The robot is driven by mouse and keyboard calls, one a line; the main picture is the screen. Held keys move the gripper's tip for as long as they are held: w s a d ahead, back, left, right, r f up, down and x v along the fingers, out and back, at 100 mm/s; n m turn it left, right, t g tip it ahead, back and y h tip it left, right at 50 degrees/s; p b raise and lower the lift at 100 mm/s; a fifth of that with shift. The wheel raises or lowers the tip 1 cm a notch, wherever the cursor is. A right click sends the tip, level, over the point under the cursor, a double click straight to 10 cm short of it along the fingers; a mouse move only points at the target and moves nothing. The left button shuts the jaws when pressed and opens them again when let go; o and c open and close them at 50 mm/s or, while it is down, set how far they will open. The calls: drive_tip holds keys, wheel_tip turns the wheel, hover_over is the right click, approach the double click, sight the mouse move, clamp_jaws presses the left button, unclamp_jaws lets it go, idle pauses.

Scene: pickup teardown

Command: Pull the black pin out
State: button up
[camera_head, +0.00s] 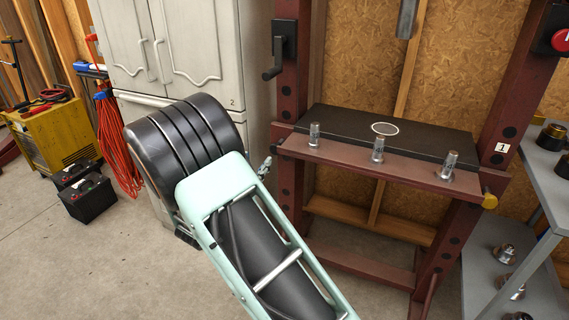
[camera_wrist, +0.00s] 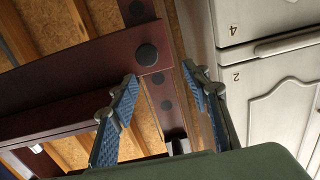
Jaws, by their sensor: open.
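My gripper (camera_head: 265,168) is small at the end of my arm in the head view, just left of the press's left post. In the wrist view my gripper (camera_wrist: 160,80) is open, with its two blue-padded fingers apart and nothing between them. A round black disc (camera_wrist: 147,55), which looks like the black pin's head, sits at the end of the dark red cross beam (camera_wrist: 75,72), beyond the fingertips. The disc is near the left finger's tip, and I see no contact. The pin's shaft is hidden.
The dark red press (camera_head: 450,181) carries a black plate (camera_head: 340,122) with a pale ring and several metal studs. A yellow-ended pin (camera_head: 490,201) is at its right. A black crank (camera_head: 273,60) is on the left post. A pale cabinet (camera_head: 205,50) stands close on the left.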

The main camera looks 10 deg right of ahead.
sight(274, 149)
drive_tip(key=shift+m+h, duration=0.3)
drive_tip(key=shift+h, duration=0.2)
drive_tip(key=b+x, duration=0.1)
drive_tip(key=x, duration=0.2)
drive_tip(key=d+x, duration=0.1)
drive_tip(key=x, duration=0.3)
drive_tip(key=s+f+b+x, duration=0.1)
drive_tip(key=x, duration=0.2)
drive_tip(key=shift+w+d+f+b, duration=0.1)
drive_tip(key=shift+w+d+b, duration=0.15)
drive_tip(key=shift+d+b, duration=0.1)
clamp_jaws()
